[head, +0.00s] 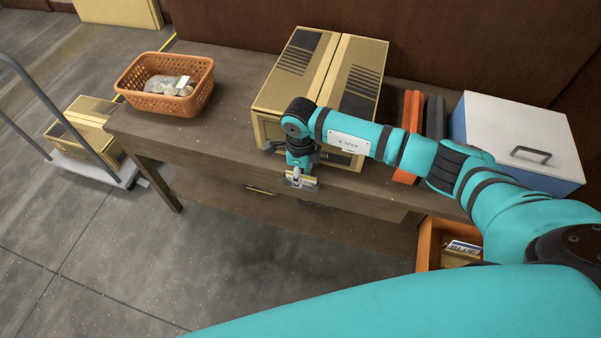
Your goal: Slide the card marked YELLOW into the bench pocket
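My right gripper (298,178) points down just in front of the bench's front edge, below the large cardboard box. It appears shut on a small flat card (303,183), pale with a yellowish strip; its marking is too small to read. A low dark fitting with a thin yellowish line (262,190) shows on the bench front, left of the gripper. It may be the bench pocket, but I cannot tell. An orange bin (427,245) at the lower right holds a card marked BLUE (463,248). My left gripper is not in view.
On the wooden bench (225,120) stand an orange basket (135,100) with bagged items, a cardboard box (290,75), orange and dark upright items (412,110), and a white-lidded blue box (520,125). A cart (85,165) carries a carton at left. The floor in front is clear.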

